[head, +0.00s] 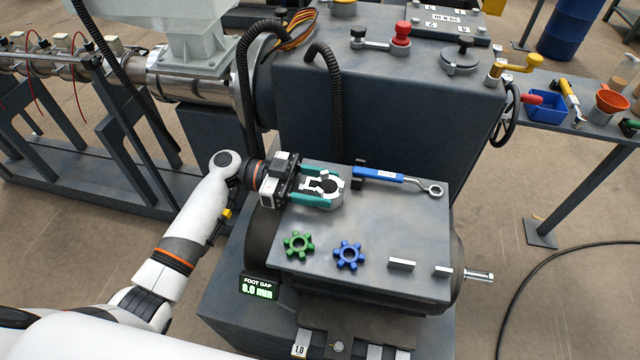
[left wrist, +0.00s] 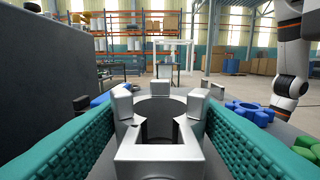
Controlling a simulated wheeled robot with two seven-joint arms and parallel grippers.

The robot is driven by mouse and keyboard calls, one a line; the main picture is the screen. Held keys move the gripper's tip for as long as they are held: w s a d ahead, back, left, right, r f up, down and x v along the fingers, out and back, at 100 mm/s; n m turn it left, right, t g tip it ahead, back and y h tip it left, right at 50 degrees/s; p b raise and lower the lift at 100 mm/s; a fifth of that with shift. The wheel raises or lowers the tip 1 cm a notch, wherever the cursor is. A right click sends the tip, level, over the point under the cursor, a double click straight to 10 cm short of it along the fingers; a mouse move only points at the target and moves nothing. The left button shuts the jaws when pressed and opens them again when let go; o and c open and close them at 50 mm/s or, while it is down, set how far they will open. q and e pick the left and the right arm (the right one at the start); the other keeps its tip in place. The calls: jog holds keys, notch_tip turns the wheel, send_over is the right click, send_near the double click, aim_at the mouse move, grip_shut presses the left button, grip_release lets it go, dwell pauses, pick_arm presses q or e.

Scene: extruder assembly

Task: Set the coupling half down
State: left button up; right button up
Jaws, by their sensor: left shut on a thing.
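The silver coupling half (head: 328,184) is between the teal fingers of my left gripper (head: 333,187), over the back left of the grey housing top (head: 375,222). In the left wrist view the coupling half (left wrist: 160,150) fills the space between the fingers, with its blocky lugs standing up and its round bore open. My left gripper is shut on it. I cannot tell whether its underside touches the housing top. My right gripper does not show; a white arm with orange rings, likely mine, stands at the right of the left wrist view.
A blue-handled wrench (head: 395,177) lies just behind and right of the gripper. A green spider (head: 298,244) and a blue spider (head: 349,254) lie in front. Small metal blocks (head: 402,264) lie at the front right. The middle right of the top is clear.

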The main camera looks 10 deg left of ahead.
pick_arm(q)
jog(key=shift+f+b, duration=0.25)
jog(key=shift+b, duration=0.1)
jog(key=o, duration=1)
jog(key=shift+r, duration=0.1)
jog(key=shift+r+p, duration=0.2)
jog(key=shift+p, duration=0.2)
jog(key=a+b, duration=0.1)
jog(key=a, duration=0.4)
jog(key=a+b, duration=0.2)
jog(key=a, duration=0.3)
jog(key=shift+a+f, duration=0.2)
jog(key=shift+a, duration=0.15)
jog(key=shift+a+r, duration=0.15)
jog(key=shift+a, duration=0.5)
